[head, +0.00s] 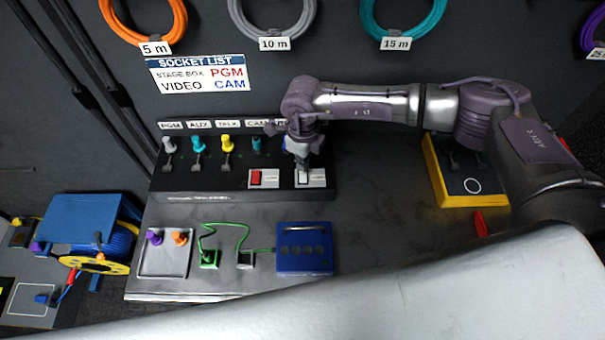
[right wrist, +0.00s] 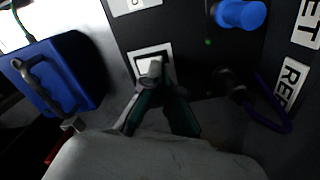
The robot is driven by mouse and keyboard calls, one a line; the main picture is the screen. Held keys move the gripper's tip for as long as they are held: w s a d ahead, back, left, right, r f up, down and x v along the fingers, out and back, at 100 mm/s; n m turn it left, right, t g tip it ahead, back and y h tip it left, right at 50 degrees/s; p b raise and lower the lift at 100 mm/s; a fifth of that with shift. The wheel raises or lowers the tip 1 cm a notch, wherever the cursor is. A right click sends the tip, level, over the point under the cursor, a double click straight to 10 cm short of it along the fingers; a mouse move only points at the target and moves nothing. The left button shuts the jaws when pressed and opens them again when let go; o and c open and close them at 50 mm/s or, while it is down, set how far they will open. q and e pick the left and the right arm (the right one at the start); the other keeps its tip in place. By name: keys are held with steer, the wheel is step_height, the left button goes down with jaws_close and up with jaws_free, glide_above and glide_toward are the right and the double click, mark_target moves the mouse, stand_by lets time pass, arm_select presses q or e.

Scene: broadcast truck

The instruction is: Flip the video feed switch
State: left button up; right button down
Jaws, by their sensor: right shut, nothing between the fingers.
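A black sloped switch panel (head: 212,183) stands against the wall. It carries a red switch (head: 256,178) and, to its right, a pale switch (head: 304,177) on a white plate. I cannot read the plates, so which is the video feed switch is unclear. My right gripper (head: 302,164) is shut and empty, pointing down right at the pale switch. In the right wrist view the fingers (right wrist: 161,88) reach the white-framed switch (right wrist: 151,56) and partly cover it; whether they touch it I cannot tell. My left gripper is out of view.
Coloured plugs (head: 198,144) stand along the panel's top. A blue box (head: 304,249) with a green cable and a tray (head: 164,256) with two plugs lie in front. A yellow-edged box (head: 468,186) is right, a cable reel (head: 112,245) left. Bare bench lies right of the panel.

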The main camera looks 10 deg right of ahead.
steer(key=shift+f+b, duration=0.75)
steer(key=shift+f, duration=0.1)
stand_by(0.3)
steer(key=shift+r+p, duration=1.9)
steer(key=shift+r, duration=1.65)
steer(key=shift+f, duration=0.1)
